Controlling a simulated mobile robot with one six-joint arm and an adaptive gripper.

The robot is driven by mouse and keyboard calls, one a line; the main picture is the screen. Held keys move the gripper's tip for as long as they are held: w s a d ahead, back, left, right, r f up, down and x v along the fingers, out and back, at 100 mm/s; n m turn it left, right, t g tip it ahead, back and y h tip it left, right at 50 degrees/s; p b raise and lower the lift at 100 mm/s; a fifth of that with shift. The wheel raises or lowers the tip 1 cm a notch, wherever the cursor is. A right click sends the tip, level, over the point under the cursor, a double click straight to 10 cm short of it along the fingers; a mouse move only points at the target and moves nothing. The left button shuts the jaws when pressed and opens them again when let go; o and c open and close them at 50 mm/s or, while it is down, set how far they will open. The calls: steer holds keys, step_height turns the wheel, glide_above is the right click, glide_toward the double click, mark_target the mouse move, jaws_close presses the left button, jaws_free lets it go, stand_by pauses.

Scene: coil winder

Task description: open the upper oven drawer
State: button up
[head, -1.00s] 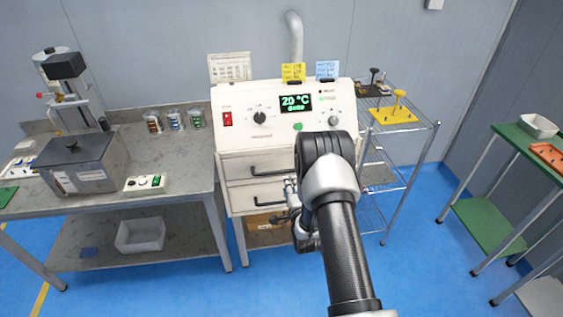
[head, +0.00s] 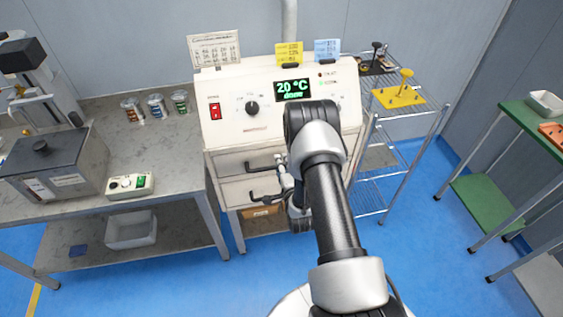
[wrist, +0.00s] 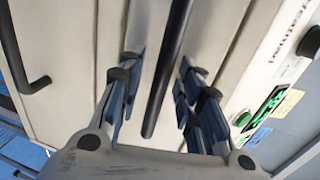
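The white oven (head: 228,132) has two drawers below its control panel, and both look shut. The upper drawer (head: 228,163) has a dark bar handle (head: 262,167); its right part is hidden by my arm. In the wrist view this handle (wrist: 168,68) runs lengthwise between the fingers of my gripper (wrist: 160,72). The fingers are open, one on each side of the bar, with visible gaps. In the head view my gripper (head: 284,177) is small and partly hidden, close to the drawer fronts.
The lower drawer (head: 233,190) has its own dark handle (wrist: 32,84) near my gripper. A grey bench (head: 185,160) stands left of the oven and a wire rack (head: 400,152) right of it. A green table (head: 525,125) is farther right. Blue floor (head: 430,240) is free between.

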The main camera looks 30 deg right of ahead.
steer(key=shift+s, duration=0.1)
steer(key=shift+c, duration=0.2)
jaws_close()
stand_by(0.5)
